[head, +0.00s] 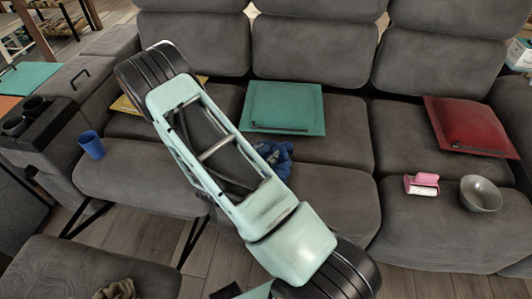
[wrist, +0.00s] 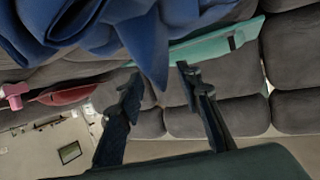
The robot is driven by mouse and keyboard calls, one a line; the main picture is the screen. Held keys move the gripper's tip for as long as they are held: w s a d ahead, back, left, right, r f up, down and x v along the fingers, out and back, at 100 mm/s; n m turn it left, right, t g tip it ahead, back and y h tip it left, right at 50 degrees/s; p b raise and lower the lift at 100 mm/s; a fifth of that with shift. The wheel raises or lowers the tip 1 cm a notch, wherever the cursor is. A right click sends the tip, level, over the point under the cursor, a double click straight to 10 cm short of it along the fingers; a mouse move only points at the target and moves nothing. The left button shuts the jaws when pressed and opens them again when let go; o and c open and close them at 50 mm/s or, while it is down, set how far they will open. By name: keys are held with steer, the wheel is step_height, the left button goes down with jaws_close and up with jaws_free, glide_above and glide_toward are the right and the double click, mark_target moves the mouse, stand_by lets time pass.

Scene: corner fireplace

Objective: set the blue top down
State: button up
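The blue top (head: 275,154) is a crumpled dark-blue cloth at the middle sofa seat, just in front of the teal cushion in the head view; my arm covers part of it. In the wrist view the blue top (wrist: 100,25) fills the upper left, very close, with one pointed fold reaching between the fingertips. My gripper (wrist: 159,72) has its two dark fingers apart, with clear gaps beside the fold, so it is not clamped. The gripper is hidden behind my arm in the head view. I cannot tell whether the cloth touches a finger.
A grey sofa (head: 310,195) spans the view. On it are a teal cushion (head: 283,104), a red cushion (head: 470,125), a pink lint roller (head: 422,184) and a grey bowl (head: 481,193). A blue cup (head: 91,145) stands at the left.

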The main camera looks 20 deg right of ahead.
steer(key=p+v, duration=0.2)
steer(key=v, duration=1)
